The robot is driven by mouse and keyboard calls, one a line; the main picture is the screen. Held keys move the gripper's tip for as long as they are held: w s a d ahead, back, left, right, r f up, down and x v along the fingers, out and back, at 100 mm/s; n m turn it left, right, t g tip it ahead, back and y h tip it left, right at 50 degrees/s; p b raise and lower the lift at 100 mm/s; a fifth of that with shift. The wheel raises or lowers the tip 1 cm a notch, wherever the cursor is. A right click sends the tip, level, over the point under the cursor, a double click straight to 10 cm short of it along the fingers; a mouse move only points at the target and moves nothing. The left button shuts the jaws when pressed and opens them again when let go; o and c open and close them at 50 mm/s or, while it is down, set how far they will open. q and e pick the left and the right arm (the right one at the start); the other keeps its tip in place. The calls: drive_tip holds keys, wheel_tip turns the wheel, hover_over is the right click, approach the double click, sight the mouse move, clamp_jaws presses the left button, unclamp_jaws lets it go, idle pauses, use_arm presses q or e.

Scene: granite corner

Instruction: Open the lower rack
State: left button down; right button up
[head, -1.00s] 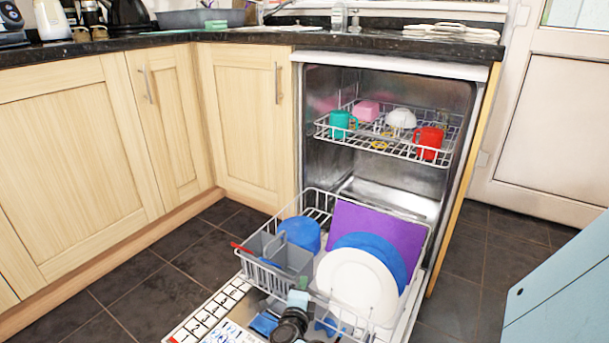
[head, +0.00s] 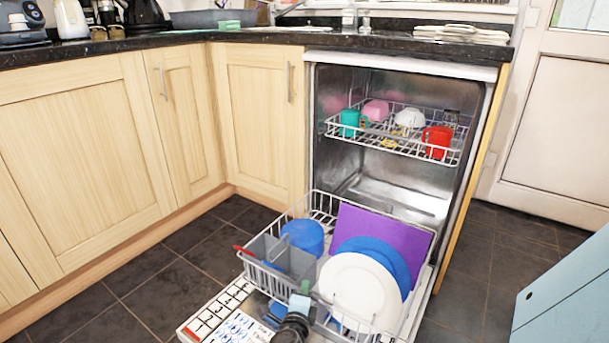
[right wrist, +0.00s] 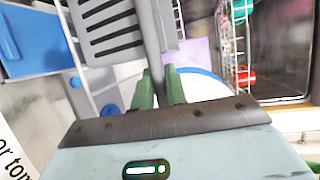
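The dishwasher stands open, and its white wire lower rack (head: 424,235) is out over the lowered door. The rack holds a grey cutlery basket (head: 292,260), a blue bowl (head: 303,236), a purple board (head: 384,226), a blue plate (head: 399,265) and a white plate (head: 360,293). My right gripper (head: 300,298) is at the front of the rack, beside the basket. In the right wrist view its green fingers (right wrist: 160,80) close on a grey upright edge that appears to belong to the basket (right wrist: 105,30). My left gripper is not in view.
The upper rack (head: 390,140) holds several cups and a white bowl inside the dishwasher. The lowered door (head: 235,305) juts out over the dark floor (head: 140,275). Wooden cupboards (head: 90,150) stand at left; a white door (head: 560,130) is at right.

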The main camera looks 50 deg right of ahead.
drive_tip(key=o, duration=0.4)
drive_tip(key=shift+p+v, duration=1.35)
drive_tip(key=shift+v, duration=2.55)
